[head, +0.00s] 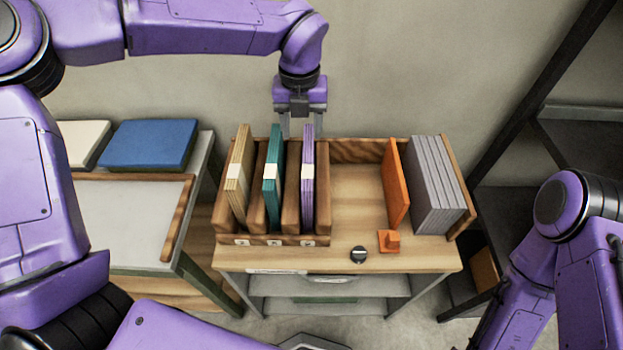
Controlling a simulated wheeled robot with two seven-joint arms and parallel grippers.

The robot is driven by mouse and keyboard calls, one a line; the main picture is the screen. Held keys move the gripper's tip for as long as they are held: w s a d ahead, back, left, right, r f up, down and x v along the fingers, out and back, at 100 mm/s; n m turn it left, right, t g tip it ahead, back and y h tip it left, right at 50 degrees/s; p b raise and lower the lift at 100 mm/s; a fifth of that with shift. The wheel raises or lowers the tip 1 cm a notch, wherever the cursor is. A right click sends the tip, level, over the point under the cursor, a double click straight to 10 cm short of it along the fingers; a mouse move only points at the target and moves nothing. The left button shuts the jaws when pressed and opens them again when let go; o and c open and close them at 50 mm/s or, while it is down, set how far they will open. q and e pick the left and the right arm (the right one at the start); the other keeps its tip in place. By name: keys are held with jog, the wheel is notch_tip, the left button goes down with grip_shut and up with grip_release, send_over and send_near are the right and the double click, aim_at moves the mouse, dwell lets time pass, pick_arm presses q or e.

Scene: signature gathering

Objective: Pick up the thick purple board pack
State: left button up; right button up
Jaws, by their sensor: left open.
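The thick purple board pack (308,202) stands upright in the rightmost slot of a wooden rack (291,197) on the desk. It has a pale label on its front edge. A teal pack (272,200) stands in the middle slot and a tan pack (236,198) in the left slot. My left gripper (299,130) points down at the back of the rack, open, close to the upper end of the purple pack. Its fingertips are partly hidden, and I cannot tell whether they touch the pack. My right arm is at the lower right, but its gripper is not visible.
An orange divider (396,186) and several grey binders (436,187) stand on the desk's right side. A small orange block (389,240) and a dark round item (358,254) lie near the front edge. A side table with a blue book (149,144) is at left.

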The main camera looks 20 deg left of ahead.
aim_at(308, 154)
pick_arm(q)
jog(key=shift+f, duration=0.65)
jog(key=f, duration=0.2)
jog(key=w+f+p, duration=0.1)
jog(key=f, duration=0.1)
jog(key=shift+d+f, duration=0.2)
jog(key=shift+s+f+p, duration=0.15)
jog(key=shift+f+p, duration=0.2)
jog(key=shift+p, duration=0.15)
jog(key=f, duration=0.1)
jog(key=f+p, duration=0.2)
jog(key=f, duration=0.1)
jog(key=shift+s+d, duration=0.1)
jog(key=shift+d, duration=0.25)
jog(key=shift+f, duration=0.4)
jog(key=c, duration=1)
grip_shut()
jog(key=shift+r, duration=0.1)
